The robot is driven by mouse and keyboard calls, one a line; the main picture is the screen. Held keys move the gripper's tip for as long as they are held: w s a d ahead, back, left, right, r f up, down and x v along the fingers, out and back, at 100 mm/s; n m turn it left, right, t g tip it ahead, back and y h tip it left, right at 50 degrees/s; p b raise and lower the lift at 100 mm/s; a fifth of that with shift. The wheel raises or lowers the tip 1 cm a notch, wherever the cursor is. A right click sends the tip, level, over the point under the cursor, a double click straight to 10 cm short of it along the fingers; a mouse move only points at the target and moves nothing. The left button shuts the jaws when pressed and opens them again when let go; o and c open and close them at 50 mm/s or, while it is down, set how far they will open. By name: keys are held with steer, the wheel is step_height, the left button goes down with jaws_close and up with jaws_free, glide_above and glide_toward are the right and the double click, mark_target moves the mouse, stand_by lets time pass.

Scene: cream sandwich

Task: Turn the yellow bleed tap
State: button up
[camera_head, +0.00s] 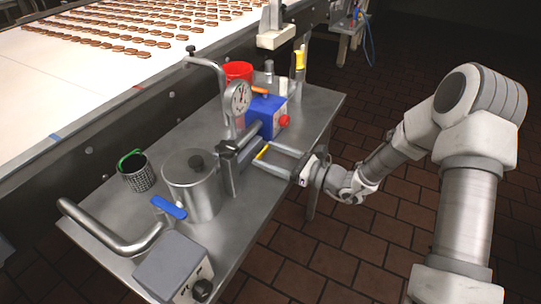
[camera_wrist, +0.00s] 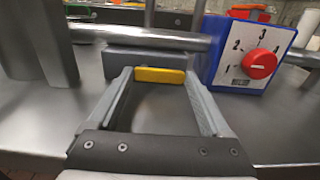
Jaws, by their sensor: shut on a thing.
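The yellow bleed tap (camera_head: 262,152) is a short bar lying crosswise at the pipework in the middle of the steel table. In the wrist view the yellow tap (camera_wrist: 160,75) spans the gap between my fingertips, in front of a grey block. My gripper (camera_head: 260,154) reaches in from the right, level with the tap. It also shows in the wrist view (camera_wrist: 160,78), with a finger at each end of the bar, shut on it. The tap's mounting is hidden behind the bar.
A blue box with a red knob (camera_wrist: 259,64) stands close to my right finger. A dial gauge (camera_head: 239,97), steel pot (camera_head: 192,187), blue lever (camera_head: 169,207) and mesh cup (camera_head: 139,176) crowd the table. A conveyor (camera_head: 60,75) runs behind; the floor at right is clear.

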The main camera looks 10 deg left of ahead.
steer(key=shift+c, duration=0.4)
steer(key=shift+n+b, duration=0.5)
steer(key=shift+n, duration=0.4)
steer(key=shift+s+r+n+b, duration=0.1)
steer(key=shift+r+n+b, duration=0.15)
steer(key=shift+n, duration=0.4)
steer(key=shift+r+n+b, duration=0.15)
steer(key=shift+n+b, duration=0.15)
steer(key=shift+n, duration=0.35)
steer(key=o, duration=1.2)
steer(key=shift+c, duration=0.2)
steer(key=p+v, duration=0.3)
steer(key=v, duration=1.4)
steer(key=shift+s+d, duration=0.15)
steer(key=shift+d, duration=0.05)
